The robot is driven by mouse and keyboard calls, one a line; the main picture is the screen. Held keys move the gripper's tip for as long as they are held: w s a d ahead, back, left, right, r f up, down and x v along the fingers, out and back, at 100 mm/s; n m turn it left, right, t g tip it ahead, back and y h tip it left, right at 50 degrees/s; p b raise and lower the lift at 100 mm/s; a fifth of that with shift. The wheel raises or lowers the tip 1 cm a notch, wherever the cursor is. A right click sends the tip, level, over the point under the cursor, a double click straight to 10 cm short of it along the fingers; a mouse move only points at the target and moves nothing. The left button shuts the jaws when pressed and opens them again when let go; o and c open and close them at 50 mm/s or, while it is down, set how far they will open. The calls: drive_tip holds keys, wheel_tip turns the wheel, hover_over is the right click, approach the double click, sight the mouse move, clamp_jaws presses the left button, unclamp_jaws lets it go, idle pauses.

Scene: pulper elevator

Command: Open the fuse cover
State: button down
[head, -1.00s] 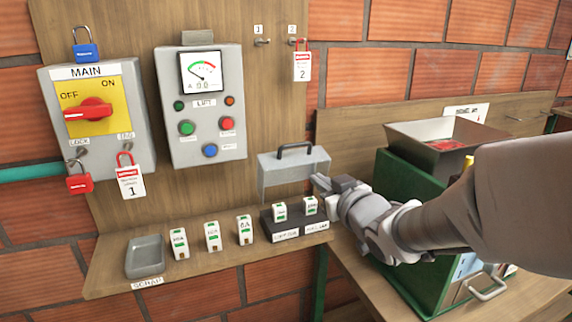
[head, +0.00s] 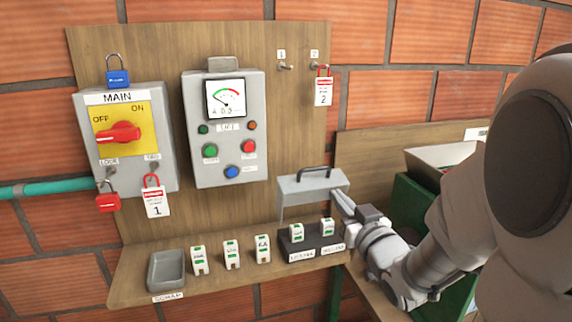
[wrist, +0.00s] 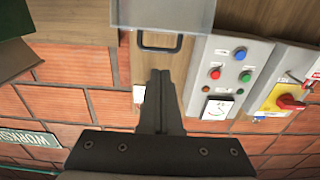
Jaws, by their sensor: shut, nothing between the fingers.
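The fuse cover (head: 312,190), a grey box-like lid with a black handle on top, stands raised above the black fuse block (head: 316,240). Two white-and-green fuses (head: 296,233) show uncovered in the block. My gripper (head: 340,203) is shut and empty, with its fingertips beside the cover's right end; I cannot tell whether they touch it. In the wrist view, the shut fingers (wrist: 160,85) point toward the cover (wrist: 170,14) and its handle (wrist: 160,46), with a gap showing in the picture.
Several loose fuses (head: 231,255) and a grey scrap tray (head: 166,270) stand on the shelf left of the block. The lift panel (head: 226,130) and main switch box (head: 125,145) are on the board. A green machine (head: 408,212) is partly hidden behind my arm.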

sight(315, 169)
drive_tip(key=p+x, duration=0.6)
drive_tip(key=x, duration=0.4)
drive_tip(key=shift+w, duration=0.2)
drive_tip(key=shift+r, duration=0.1)
drive_tip(key=shift+w+a+r+g+p, duration=0.1)
drive_tip(key=shift+w+r+g+p, duration=0.45)
drive_tip(key=shift+p, duration=0.3)
drive_tip(key=shift+w+a+r+g+h+p, duration=0.1)
drive_tip(key=shift+w+r+g+h+p, duration=0.15)
drive_tip(key=shift+w+g+p, duration=0.25)
drive_tip(key=shift+w+a+r+g+h+p, duration=0.15)
drive_tip(key=shift+w+r+p, duration=0.1)
drive_tip(key=shift+w, duration=0.4)
drive_tip(key=shift+b+x, duration=0.3)
drive_tip(key=shift+x, duration=0.45)
drive_tip(key=shift+w+a+r+b, duration=0.15)
drive_tip(key=shift+w+b, duration=0.2)
drive_tip(key=shift+w, duration=0.35)
drive_tip(key=shift+w+a+r+b, duration=0.2)
drive_tip(key=shift+w+b, duration=0.2)
drive_tip(key=shift+w, duration=0.3)
drive_tip(key=shift+w+a+r+b, duration=0.15)
drive_tip(key=shift+w+b, duration=0.2)
drive_tip(key=shift+w, duration=0.4)
